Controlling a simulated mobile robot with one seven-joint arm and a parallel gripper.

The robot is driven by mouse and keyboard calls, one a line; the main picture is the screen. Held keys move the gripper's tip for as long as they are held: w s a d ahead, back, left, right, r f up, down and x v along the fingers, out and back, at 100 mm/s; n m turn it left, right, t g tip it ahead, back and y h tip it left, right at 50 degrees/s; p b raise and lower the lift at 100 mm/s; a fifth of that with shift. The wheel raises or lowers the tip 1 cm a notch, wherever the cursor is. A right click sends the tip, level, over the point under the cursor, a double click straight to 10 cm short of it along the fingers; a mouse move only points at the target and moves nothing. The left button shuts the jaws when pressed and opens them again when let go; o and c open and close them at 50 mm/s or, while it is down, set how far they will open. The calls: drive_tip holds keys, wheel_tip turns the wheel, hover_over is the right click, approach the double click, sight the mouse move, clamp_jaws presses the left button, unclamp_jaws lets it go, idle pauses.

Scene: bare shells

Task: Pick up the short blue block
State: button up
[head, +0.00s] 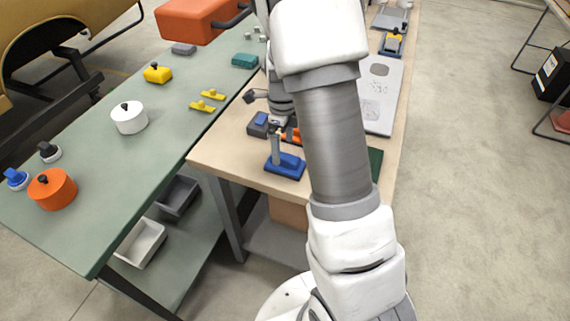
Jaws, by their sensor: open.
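A small blue block (261,118) shows on a dark grey base (257,130) near the left edge of the wooden table (232,158). My gripper (274,124) is open and close to its right side, pointing down. My arm hides part of the jaws, and I cannot tell whether they touch the block. A larger blue base (285,167) with an upright grey post (275,148) stands nearer to me on the same table. An orange piece (292,135) is partly hidden behind my arm.
A green table (85,190) on the left carries an orange pot (52,188), a white pot (129,118), yellow pieces and a teal block (245,60). A grey plate (378,100) lies right of my arm. Floor at right is mostly clear.

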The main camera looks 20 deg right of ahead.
sight(285, 156)
drive_tip(key=shift+d+f, duration=0.15)
drive_tip(key=shift+f, duration=1.35)
drive_tip(key=shift+d+f, duration=0.15)
drive_tip(key=shift+f, duration=1.35)
drive_tip(key=shift+c, duration=0.3)
drive_tip(key=c, duration=1.3)
drive_tip(key=shift+o, duration=0.2)
drive_tip(key=shift+r, duration=0.15)
drive_tip(key=r, duration=0.4)
drive_tip(key=shift+w+d+r, duration=0.15)
drive_tip(key=shift+w+r, duration=0.05)
drive_tip(key=shift+w, duration=0.05)
drive_tip(key=w+d+r, duration=0.2)
drive_tip(key=w, duration=0.1)
drive_tip(key=w+d+r, duration=0.4)
drive_tip(key=w, duration=0.1)
drive_tip(key=shift+w+d+r, duration=0.15)
drive_tip(key=shift+w+d, duration=0.15)
drive_tip(key=shift+d, duration=0.1)
